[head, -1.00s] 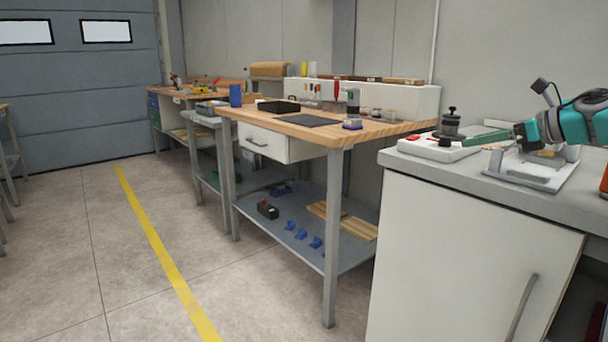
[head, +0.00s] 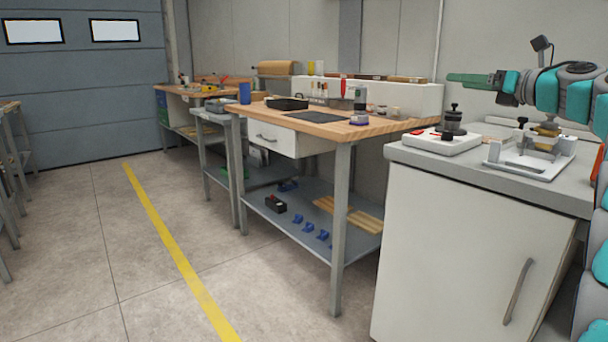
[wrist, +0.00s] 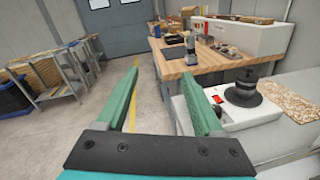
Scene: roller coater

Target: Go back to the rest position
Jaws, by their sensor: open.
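My gripper (head: 470,79) has green fingers and is raised above the white cabinet (head: 470,240) at the right of the head view, pointing left. In the wrist view my gripper (wrist: 160,100) shows two green fingers spread apart with nothing between them. It is open and empty. Below it on the grey cabinet top are a white device with a black knob (head: 452,122) and a white fixture (head: 530,160). The white device with a red switch (wrist: 216,99) also shows just right of the fingers in the wrist view. The gripper touches neither.
A wooden-topped workbench (head: 320,128) with a drawer and lower shelf stands left of the cabinet, holding a black mat (head: 313,117) and small items. A white box shelf (head: 400,95) runs behind. The floor with a yellow line (head: 170,242) is clear.

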